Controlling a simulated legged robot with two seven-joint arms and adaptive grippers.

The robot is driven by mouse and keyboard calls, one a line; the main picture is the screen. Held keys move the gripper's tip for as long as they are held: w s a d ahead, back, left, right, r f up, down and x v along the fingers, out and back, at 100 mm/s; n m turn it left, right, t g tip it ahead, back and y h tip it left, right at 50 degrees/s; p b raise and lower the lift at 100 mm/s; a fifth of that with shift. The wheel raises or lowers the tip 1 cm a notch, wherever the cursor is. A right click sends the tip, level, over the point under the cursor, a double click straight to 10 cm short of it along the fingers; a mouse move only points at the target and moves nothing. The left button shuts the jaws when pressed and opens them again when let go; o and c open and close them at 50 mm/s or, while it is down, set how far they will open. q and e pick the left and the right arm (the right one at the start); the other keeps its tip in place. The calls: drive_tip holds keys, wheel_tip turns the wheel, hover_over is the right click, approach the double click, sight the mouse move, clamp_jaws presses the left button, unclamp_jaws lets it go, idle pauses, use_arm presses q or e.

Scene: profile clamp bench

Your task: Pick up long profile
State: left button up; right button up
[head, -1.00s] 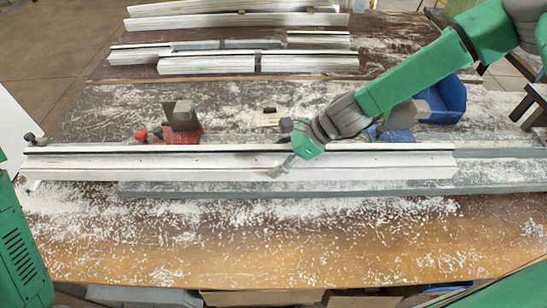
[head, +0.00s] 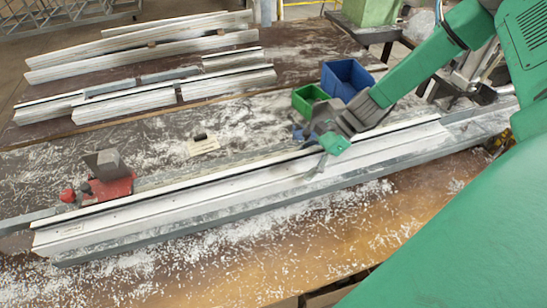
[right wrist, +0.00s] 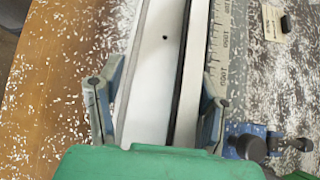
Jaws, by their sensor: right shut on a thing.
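The long profile (head: 200,190) is a pale, grooved metal bar lying lengthwise along the bench, over a grey rail (head: 225,212). My right gripper (head: 325,152) is shut on it, right of its middle. In the right wrist view the two fingers of the right gripper (right wrist: 155,108) stand on either side of the profile (right wrist: 148,60), which has a small dark hole and a black groove. I cannot tell whether the profile touches the rail or hangs just above it. My left gripper is not in view.
A red clamp (head: 105,182) stands behind the profile's left part, and a blue clamp (head: 303,132) is close to my right gripper. Green (head: 308,99) and blue (head: 347,77) bins stand behind. Shorter profiles (head: 135,102) lie at the back. White chips cover the bench front.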

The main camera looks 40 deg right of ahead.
sight(374, 143)
drive_tip(key=s+d, duration=0.1)
drive_tip(key=d, duration=0.5)
drive_tip(key=s+d, duration=0.2)
drive_tip(key=d, duration=0.4)
drive_tip(key=s+d, duration=0.2)
drive_tip(key=d, duration=0.5)
drive_tip(key=shift+s, duration=0.25)
drive_tip(key=shift+s+d, duration=0.15)
drive_tip(key=shift+d, duration=0.35)
